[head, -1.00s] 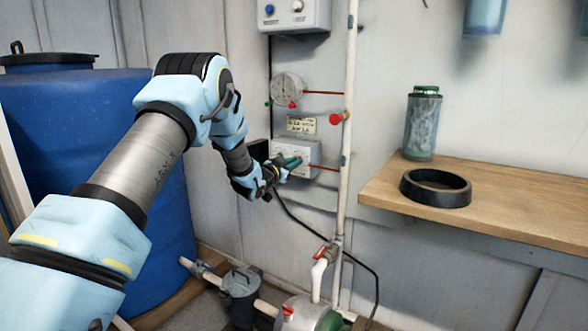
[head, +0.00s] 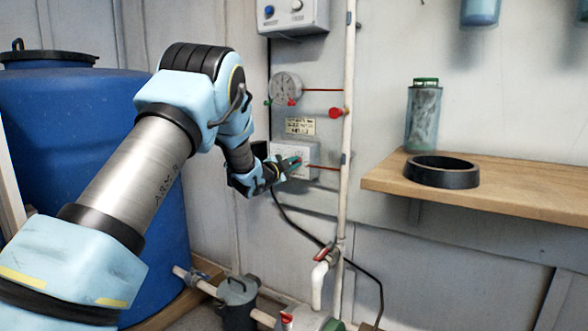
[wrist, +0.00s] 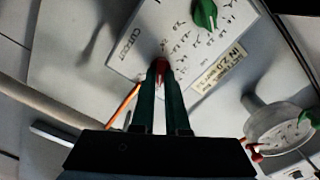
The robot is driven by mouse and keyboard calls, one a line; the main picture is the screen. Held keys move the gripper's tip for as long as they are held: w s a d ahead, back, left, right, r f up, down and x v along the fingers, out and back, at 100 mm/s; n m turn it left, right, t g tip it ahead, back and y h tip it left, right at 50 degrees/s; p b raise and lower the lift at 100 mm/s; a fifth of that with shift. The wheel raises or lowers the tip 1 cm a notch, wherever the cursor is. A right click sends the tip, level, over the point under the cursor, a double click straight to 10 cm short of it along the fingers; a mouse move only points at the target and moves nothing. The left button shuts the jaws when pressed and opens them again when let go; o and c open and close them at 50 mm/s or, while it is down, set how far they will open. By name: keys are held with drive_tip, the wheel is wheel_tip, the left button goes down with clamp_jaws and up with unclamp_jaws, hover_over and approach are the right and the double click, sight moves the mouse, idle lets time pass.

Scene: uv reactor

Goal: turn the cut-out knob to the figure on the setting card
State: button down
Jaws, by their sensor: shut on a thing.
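My gripper also shows at the box in the head view (head: 291,164). A green knob (wrist: 205,14) is apart from the fingers. A setting card (head: 300,126) hangs above the box; it also shows in the wrist view (wrist: 219,69), its figure unreadable.
A round gauge (head: 286,88) is above the card. A white vertical pipe (head: 348,130) with a red tap (head: 337,113) stands right of the box. A wooden shelf (head: 520,192) holds a black ring (head: 443,179) and a green-capped canister (head: 423,115). A blue barrel (head: 90,130) is at left.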

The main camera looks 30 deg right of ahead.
idle(0.3)
drive_tip(key=c, duration=0.9)
unclamp_jaws()
drive_tip(key=v, duration=1.1)
drive_tip(key=shift+p, duration=0.4)
drive_tip(key=shift+w, duration=0.1)
